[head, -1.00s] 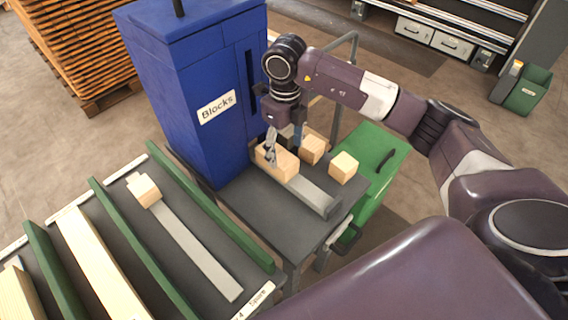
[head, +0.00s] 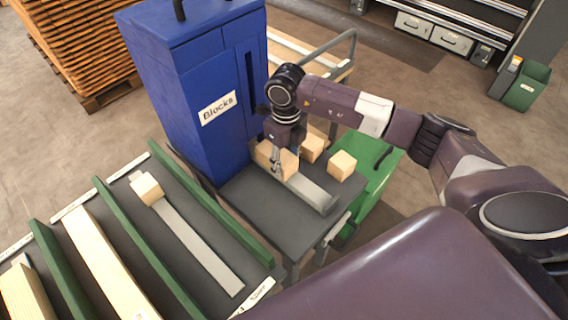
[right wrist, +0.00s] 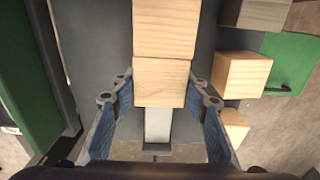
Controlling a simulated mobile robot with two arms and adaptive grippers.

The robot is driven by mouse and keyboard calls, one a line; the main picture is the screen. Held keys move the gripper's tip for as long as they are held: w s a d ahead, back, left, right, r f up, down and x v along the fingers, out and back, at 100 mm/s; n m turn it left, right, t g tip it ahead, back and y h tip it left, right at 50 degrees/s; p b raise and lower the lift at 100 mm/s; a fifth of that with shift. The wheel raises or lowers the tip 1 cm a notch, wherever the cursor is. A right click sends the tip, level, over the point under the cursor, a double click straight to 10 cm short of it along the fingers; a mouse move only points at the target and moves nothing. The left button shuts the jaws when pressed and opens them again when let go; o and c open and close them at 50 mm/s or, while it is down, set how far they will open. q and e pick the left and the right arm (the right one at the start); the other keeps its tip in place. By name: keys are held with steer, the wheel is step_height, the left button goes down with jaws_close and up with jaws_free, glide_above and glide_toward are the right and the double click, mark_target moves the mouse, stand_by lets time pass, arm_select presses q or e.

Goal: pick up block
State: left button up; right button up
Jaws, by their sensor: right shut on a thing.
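Two pale wooden blocks stand in a row on a grey strip on the small dark table beside the blue cabinet. My right gripper (head: 279,166) is down at this row from above. In the right wrist view its two blue-padded fingers (right wrist: 165,110) flank the nearer block (right wrist: 160,84), shut on it. The farther block (right wrist: 166,25) touches or nearly touches it. In the head view the held block (head: 290,163) is partly hidden by the fingers. I cannot tell whether it is clear of the strip. My left gripper is out of view.
Two loose blocks, one (head: 312,148) behind and one (head: 342,165) to the right, stand close by on the table. The blue cabinet (head: 205,140) labelled Blocks rises at the left. A green bin (head: 375,170) is beyond. A rack with green dividers (head: 205,200) fills the front left.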

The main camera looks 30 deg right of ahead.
mark_target(286, 160)
steer(key=shift+c, duration=1.2)
steer(key=shift+s+d+r+b, duration=0.1)
steer(key=shift+r+b, duration=0.2)
steer(key=shift+b, duration=0.25)
step_height(286, 160, up, 6)
steer(key=shift+r+b, duration=0.1)
steer(key=shift+b, duration=0.9)
steer(key=s+d+b, duration=0.3)
steer(key=s, duration=0.6)
steer(key=s+d+b, duration=0.2)
steer(key=s+d, duration=0.1)
steer(key=s, duration=0.6)
steer(key=shift+s+d+b, duration=0.2)
steer(key=shift+s+b, duration=0.1)
steer(key=shift+b, duration=0.1)
steer(key=shift+r, duration=0.15)
